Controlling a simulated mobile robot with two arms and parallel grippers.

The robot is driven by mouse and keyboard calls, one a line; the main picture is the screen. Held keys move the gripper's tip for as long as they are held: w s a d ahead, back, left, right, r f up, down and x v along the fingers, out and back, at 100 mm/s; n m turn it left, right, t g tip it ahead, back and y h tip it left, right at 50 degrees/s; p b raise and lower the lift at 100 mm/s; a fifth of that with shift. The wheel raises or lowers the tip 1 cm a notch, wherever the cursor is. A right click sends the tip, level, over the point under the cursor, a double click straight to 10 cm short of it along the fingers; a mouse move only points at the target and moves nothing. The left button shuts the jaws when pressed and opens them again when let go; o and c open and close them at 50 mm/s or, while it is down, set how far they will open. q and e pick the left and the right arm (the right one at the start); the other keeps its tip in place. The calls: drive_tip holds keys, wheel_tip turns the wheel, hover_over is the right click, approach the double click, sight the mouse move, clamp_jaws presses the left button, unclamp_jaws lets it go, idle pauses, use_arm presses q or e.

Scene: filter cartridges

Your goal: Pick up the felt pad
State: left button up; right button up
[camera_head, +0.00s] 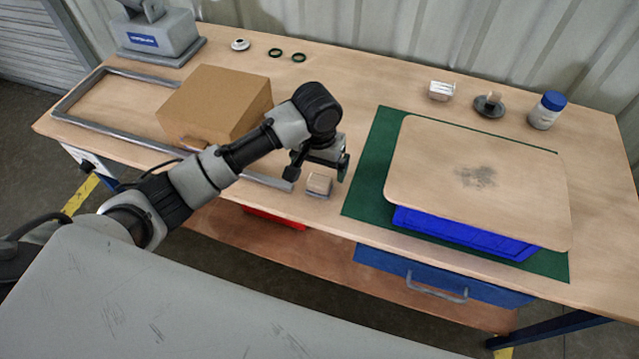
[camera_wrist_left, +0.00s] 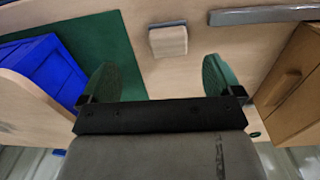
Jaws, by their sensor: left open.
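A small tan block on a light grey base, which I take to be the felt pad (camera_head: 318,185), lies near the table's front edge. In the left wrist view the pad (camera_wrist_left: 168,41) lies beyond the fingertips, roughly in line with the gap between them. My left gripper (camera_head: 318,170) is open and empty, just behind and above the pad in the head view. Its two green-faced fingers (camera_wrist_left: 160,78) are wide apart, with nothing between them. My right gripper is not in view.
A cardboard box (camera_head: 215,105) and a grey metal frame (camera_head: 85,90) are left of the gripper. A tan board (camera_head: 480,190) over a blue bin (camera_head: 465,233) stands on a green mat (camera_head: 365,180) to the right. A jar (camera_head: 547,110) and small parts stand at the back.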

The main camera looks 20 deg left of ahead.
sight(319, 180)
use_arm(q)
drive_tip(key=shift+w+a+r, duration=0.5)
drive_tip(key=shift+w, duration=0.1)
drive_tip(key=shift+w+a+n, duration=0.15)
drive_tip(key=shift+n, duration=0.15)
wheel_tip(319, 180, down, 5)
drive_tip(key=shift+r, duration=0.15)
drive_tip(key=shift+w+d+f+p, duration=0.15)
drive_tip(key=shift+f+p, duration=0.1)
drive_tip(key=shift+f, duration=1.2)
drive_tip(key=shift+s+d+f+p, duration=0.1)
drive_tip(key=shift+d+f+p, duration=0.1)
drive_tip(key=shift+f, duration=1.2)
drive_tip(key=shift+a, duration=0.1)
drive_tip(key=c, duration=1)
wheel_tip(319, 180, up, 10)
drive_tip(key=shift+r, duration=0.1)
